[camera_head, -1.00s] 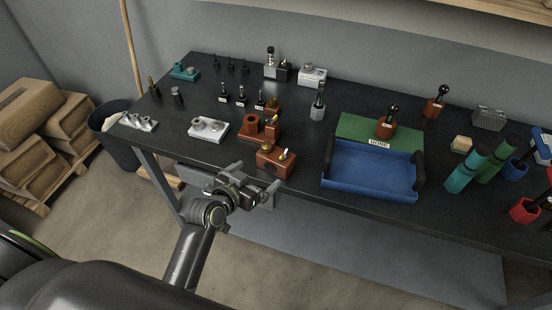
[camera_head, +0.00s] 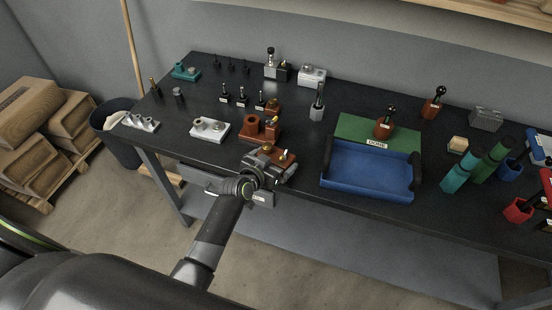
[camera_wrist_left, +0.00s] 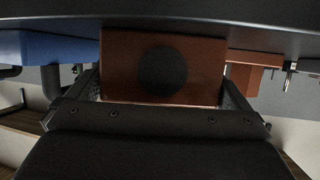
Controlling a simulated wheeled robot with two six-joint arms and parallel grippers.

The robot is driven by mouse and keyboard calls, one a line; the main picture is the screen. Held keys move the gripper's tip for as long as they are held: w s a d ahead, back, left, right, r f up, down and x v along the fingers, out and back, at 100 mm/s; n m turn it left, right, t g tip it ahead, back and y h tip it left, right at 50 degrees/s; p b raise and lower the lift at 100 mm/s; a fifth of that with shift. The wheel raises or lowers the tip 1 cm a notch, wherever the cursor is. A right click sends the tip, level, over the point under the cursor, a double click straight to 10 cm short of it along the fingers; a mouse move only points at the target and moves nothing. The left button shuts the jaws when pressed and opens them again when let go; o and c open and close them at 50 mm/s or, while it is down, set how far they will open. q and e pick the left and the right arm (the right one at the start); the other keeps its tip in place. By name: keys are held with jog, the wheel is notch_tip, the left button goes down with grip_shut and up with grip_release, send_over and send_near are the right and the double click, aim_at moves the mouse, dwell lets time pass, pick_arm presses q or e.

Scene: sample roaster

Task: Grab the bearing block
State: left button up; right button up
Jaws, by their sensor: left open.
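The bearing block appears to be the orange-brown block (camera_head: 288,157) with a small brass fitting, at the table's front edge in the head view. My left gripper (camera_head: 270,166) is right in front of it and hides much of it. In the left wrist view, the block's face (camera_wrist_left: 118,70) with a dark round opening fills the space between the two fingers of my left gripper (camera_wrist_left: 162,92). The fingers are open on either side of the block; I cannot tell whether they touch it. My right gripper is not in view.
Another orange-brown part (camera_head: 252,124) stands close behind the block. A white block with round tops (camera_head: 209,137) is to the left. A blue tray (camera_head: 366,175) is to the right, with a green mat (camera_head: 350,125) behind it. Bare black tabletop lies between.

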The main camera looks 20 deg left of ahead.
pick_arm(q)
jog(key=shift+w+d+f, duration=0.1)
jog(key=shift+w+f, duration=0.2)
jog(key=shift+w, duration=0.25)
jog(key=c, duration=0.9)
jog(key=shift+r, duration=0.1)
jog(key=shift+c, duration=0.3)
